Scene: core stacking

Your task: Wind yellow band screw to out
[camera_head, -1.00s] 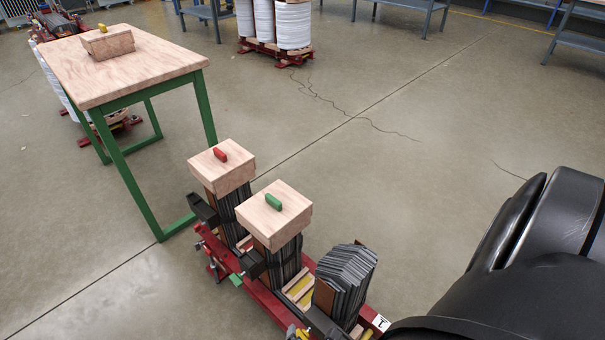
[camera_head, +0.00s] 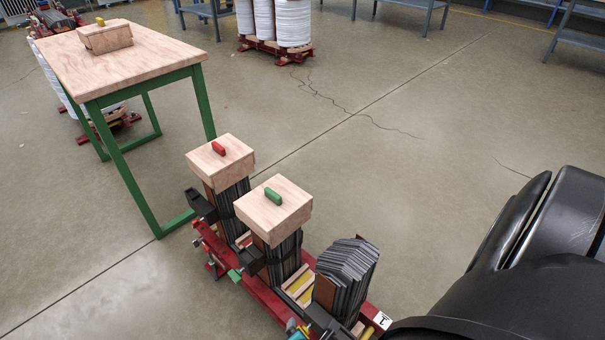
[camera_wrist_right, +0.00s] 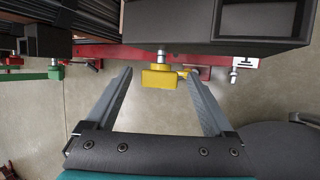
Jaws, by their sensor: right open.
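The yellow screw (camera_wrist_right: 157,78) hangs below a dark clamp block (camera_wrist_right: 220,22) in the right wrist view, with a flat yellow head. My right gripper (camera_wrist_right: 158,92) is open; its two fingers point at the screw, one on each side, and the head sits between the tips with gaps. In the head view a small teal part of my right gripper (camera_head: 296,329) shows at the bottom edge, beside the front stack of dark sheets (camera_head: 347,275). My left gripper is not in view.
Two stacks capped with wooden blocks, with red (camera_head: 218,148) and green (camera_head: 273,198) handles, stand on the red frame (camera_head: 262,294). A green screw (camera_wrist_right: 55,73) is at left in the wrist view. A green-legged table (camera_head: 150,62) holds a yellow-handled block (camera_head: 105,38).

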